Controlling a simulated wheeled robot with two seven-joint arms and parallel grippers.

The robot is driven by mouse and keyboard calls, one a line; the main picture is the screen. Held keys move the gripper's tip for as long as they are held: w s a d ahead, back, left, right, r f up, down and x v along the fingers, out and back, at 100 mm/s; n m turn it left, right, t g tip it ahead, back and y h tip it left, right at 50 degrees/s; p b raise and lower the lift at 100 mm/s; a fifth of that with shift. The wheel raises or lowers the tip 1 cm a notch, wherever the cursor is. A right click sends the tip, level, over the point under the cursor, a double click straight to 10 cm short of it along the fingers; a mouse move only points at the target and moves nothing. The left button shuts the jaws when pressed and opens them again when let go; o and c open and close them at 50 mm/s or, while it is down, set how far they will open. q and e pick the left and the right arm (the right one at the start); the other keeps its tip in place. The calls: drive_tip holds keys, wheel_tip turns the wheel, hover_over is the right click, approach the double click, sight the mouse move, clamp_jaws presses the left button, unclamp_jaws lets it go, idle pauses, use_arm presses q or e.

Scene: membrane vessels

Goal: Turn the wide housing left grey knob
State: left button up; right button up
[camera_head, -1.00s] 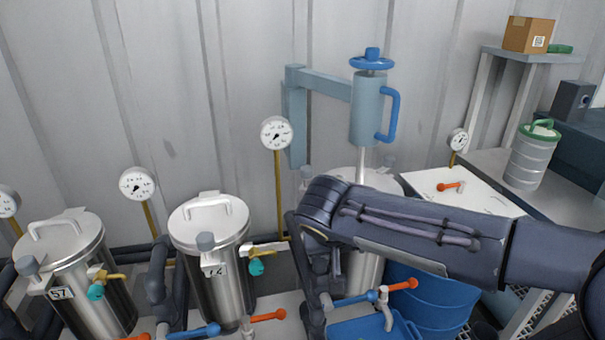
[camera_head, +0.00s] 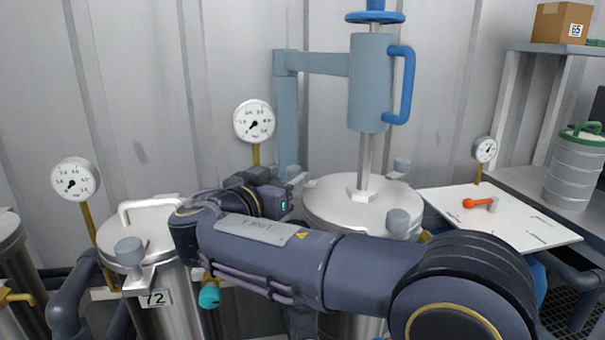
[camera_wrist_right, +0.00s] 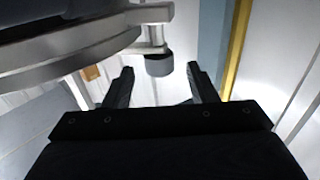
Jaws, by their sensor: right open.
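The wide housing (camera_head: 335,205) is the broad steel vessel with a round lid, right of the centre in the head view. Its left grey knob (camera_head: 293,172) shows at the lid's left edge, partly behind my right gripper (camera_head: 288,190). In the right wrist view the dark grey knob (camera_wrist_right: 159,65) hangs from a metal bracket beside the lid rim. My right gripper (camera_wrist_right: 162,82) is open, with the knob just beyond and between its fingertips, and no contact shows. Two more grey knobs sit at the lid's right and front. My left gripper is not in view.
A blue-grey lifting arm (camera_head: 315,62) with a blue handle (camera_head: 404,85) stands over the lid. A narrower vessel marked 72 (camera_head: 155,265) with its own grey knob (camera_head: 130,250) stands left. Pressure gauges (camera_head: 254,121) rise behind. A white board (camera_head: 500,215) lies right.

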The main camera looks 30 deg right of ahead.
sight(294, 168)
drive_tip(key=x, duration=0.5)
drive_tip(key=shift+w+d, duration=0.2)
drive_tip(key=shift+d, duration=0.05)
drive_tip(key=c, duration=1)
drive_tip(key=shift+o, duration=0.2)
drive_tip(key=shift+f+b, duration=0.15)
drive_tip(key=shift+b, duration=0.3)
drive_tip(key=n+t+y+b, duration=0.2)
drive_tip(key=b, duration=0.2)
drive_tip(key=n+t+y+b, duration=0.2)
drive_tip(key=b, duration=0.1)
drive_tip(key=shift+w+a+f+t+y+b, duration=0.2)
drive_tip(key=shift+t+y+b, duration=0.1)
drive_tip(key=shift+t+b, duration=0.1)
drive_tip(key=shift+w+a+r+n+t+y+b, duration=0.1)
drive_tip(key=shift+n+t+y+b, duration=0.25)
drive_tip(key=shift+n+y+b, duration=0.25)
drive_tip(key=shift+a+r+n+t+y+b, duration=0.1)
drive_tip(key=shift+n+t+y+b, duration=0.3)
drive_tip(key=shift+y, duration=0.3)
drive_tip(key=o, duration=1)
drive_tip(key=shift+r, duration=0.1)
drive_tip(key=shift+c, duration=0.2)
